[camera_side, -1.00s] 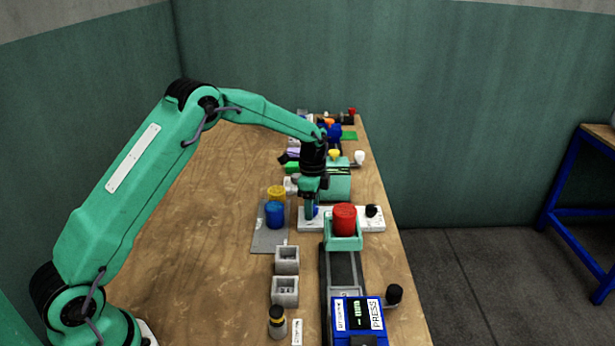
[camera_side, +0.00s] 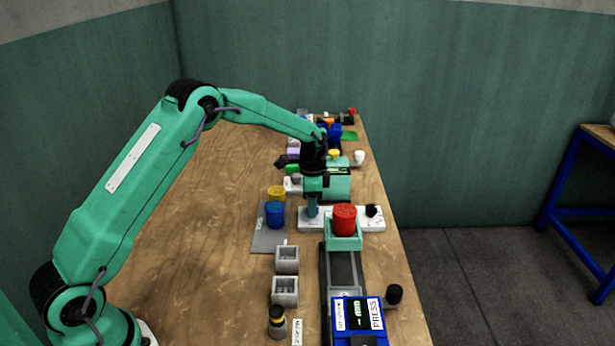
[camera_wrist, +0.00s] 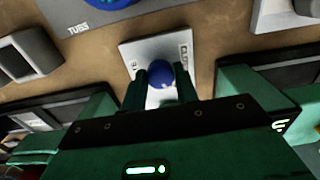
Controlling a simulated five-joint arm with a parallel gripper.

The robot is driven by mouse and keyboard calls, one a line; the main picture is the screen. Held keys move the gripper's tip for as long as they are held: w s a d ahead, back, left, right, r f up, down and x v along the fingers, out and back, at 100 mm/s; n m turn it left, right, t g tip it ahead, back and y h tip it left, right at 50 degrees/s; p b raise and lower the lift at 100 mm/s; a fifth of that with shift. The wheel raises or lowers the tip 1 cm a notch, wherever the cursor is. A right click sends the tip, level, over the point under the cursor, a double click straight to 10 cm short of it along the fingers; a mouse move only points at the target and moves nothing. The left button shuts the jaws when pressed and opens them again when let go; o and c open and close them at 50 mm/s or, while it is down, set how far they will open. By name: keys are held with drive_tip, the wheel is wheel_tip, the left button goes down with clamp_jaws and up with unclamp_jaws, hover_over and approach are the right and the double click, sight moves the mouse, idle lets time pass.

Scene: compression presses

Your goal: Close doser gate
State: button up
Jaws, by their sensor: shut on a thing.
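My gripper (camera_side: 312,210) points down over a white plate (camera_side: 305,222) beside the red tub in the side view. In the wrist view the two fingers (camera_wrist: 160,90) stand on either side of a round blue knob (camera_wrist: 161,72) and are shut on it. The knob sits over the white labelled plate (camera_wrist: 140,48); its dark lettering is too small to read fully. The fingers hide the knob in the side view. The doser gate itself cannot be made out.
A red tub (camera_side: 344,218) stands in a green holder (camera_side: 344,242) right of my gripper, with a black knob (camera_side: 372,210) beyond. Blue (camera_side: 274,216) and yellow (camera_side: 276,193) tubs stand on a grey mat (camera_side: 268,244). The wooden table (camera_side: 210,235) is clear at left.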

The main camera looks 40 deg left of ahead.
drive_tip(key=n, duration=1.1)
drive_tip(key=shift+d, duration=0.1)
drive_tip(key=shift+n, duration=2)
drive_tip(key=o, duration=1)
drive_tip(key=shift+r, duration=0.2)
